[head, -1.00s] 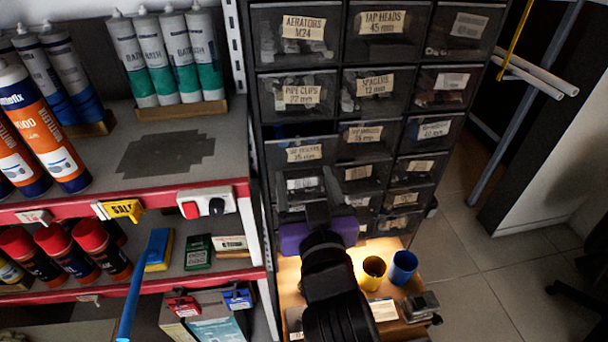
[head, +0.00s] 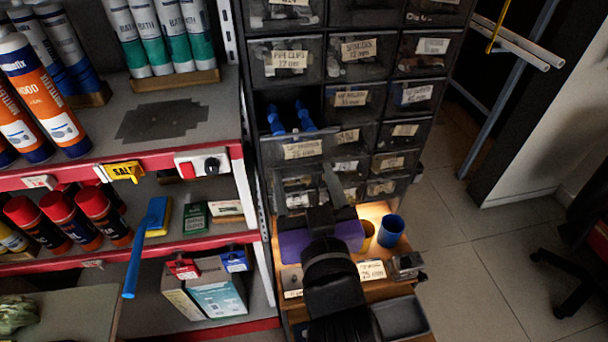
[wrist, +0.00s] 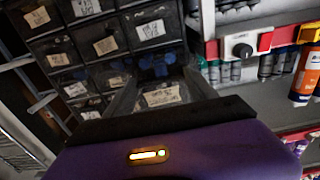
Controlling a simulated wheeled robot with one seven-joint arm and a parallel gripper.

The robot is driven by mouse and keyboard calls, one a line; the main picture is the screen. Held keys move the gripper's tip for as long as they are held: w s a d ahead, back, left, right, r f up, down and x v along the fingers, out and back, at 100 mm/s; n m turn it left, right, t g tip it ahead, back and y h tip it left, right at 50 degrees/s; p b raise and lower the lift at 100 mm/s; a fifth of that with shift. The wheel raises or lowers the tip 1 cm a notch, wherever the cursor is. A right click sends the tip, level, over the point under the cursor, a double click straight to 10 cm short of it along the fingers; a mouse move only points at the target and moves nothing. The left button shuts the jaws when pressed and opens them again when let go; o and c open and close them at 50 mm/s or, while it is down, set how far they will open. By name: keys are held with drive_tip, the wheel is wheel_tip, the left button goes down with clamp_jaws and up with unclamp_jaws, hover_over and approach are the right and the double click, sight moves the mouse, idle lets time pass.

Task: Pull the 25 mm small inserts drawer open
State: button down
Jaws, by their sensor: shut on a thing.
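The small inserts drawer (head: 291,151) is a dark clear-fronted drawer in the left column of the cabinet, with a paper label that is hard to read. It stands partly pulled out, and blue inserts (head: 304,116) show inside it. In the wrist view the drawer (wrist: 160,97) also stands out ahead of my gripper, with blue pieces (wrist: 153,66) behind its label. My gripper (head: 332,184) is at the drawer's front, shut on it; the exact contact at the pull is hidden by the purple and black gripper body.
Other labelled drawers (head: 357,97) around it are shut. Below stands a wooden surface with a blue cup (head: 391,231), a yellow cup (head: 367,236) and a card (head: 371,270). A red-edged shelf (head: 120,168) with tubes and cans is close on the left.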

drive_tip(key=shift+c, duration=1.4)
unclamp_jaws()
drive_tip(key=b+v, duration=0.1)
drive_tip(key=v, duration=0.6)
drive_tip(key=shift+s, duration=0.4)
drive_tip(key=shift+d+r, duration=0.1)
